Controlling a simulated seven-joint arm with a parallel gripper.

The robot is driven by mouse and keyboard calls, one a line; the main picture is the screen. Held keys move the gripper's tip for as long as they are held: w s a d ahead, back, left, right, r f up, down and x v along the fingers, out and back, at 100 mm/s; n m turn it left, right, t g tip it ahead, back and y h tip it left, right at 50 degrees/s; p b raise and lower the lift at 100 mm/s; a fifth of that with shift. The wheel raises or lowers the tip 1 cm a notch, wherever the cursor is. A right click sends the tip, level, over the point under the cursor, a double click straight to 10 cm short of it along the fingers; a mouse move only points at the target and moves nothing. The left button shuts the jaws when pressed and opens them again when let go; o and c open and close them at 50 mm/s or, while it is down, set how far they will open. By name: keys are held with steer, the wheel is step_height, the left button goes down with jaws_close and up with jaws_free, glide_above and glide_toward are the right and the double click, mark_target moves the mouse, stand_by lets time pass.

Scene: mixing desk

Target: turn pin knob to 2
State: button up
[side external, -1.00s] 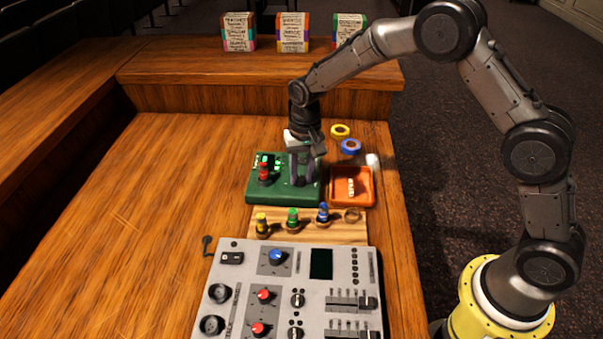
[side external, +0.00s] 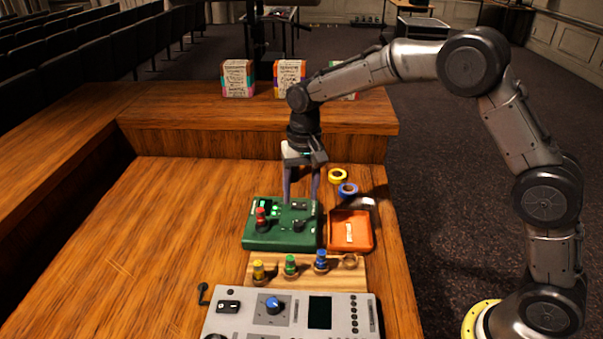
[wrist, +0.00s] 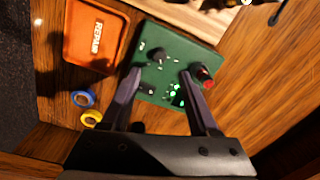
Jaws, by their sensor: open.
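A green box (side external: 282,238) sits on the desk. A black knob (side external: 298,226) stands on its right half, and a red-topped pin (side external: 262,220) stands upright on its left. In the wrist view the black knob (wrist: 157,55) has small pale marks around it; no number or pointer direction can be read. My gripper (side external: 301,203) is open and empty, pointing down above the box's back right part, apart from the knob. In the wrist view the knob shows just beyond the gap between my fingertips (wrist: 160,74), and the red pin (wrist: 203,76) is beside the right finger.
An orange tray (side external: 364,245) labelled REPAIR is right of the box. Yellow (side external: 338,177) and blue (side external: 348,190) tape rolls lie behind it. A wooden rack (side external: 340,278) with yellow, green and blue pins is in front, then the grey mixer (side external: 340,300). The desk's left is clear.

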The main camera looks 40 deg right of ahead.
steer(key=shift+d+r, duration=0.15)
steer(key=shift+r, duration=2.5)
steer(key=s+d+r+t, duration=0.2)
steer(key=s+d+r, duration=0.1)
steer(key=s+r, duration=0.4)
steer(key=s+d+r+t, duration=0.2)
steer(key=s+r, duration=0.5)
steer(key=r, duration=0.1)
steer(key=s+d+f+n, duration=0.1)
steer(key=s+f, duration=0.2)
steer(key=s, duration=0.3)
steer(key=s+d+f+n+t, duration=0.1)
steer(key=s+f+n, duration=0.1)
steer(key=s, duration=0.3)
steer(key=s+f+n, duration=0.2)
steer(key=s+f, duration=0.1)
steer(key=s, duration=0.3)
steer(key=shift+s+d+f+h, duration=0.3)
steer(key=shift+d+f, duration=0.1)
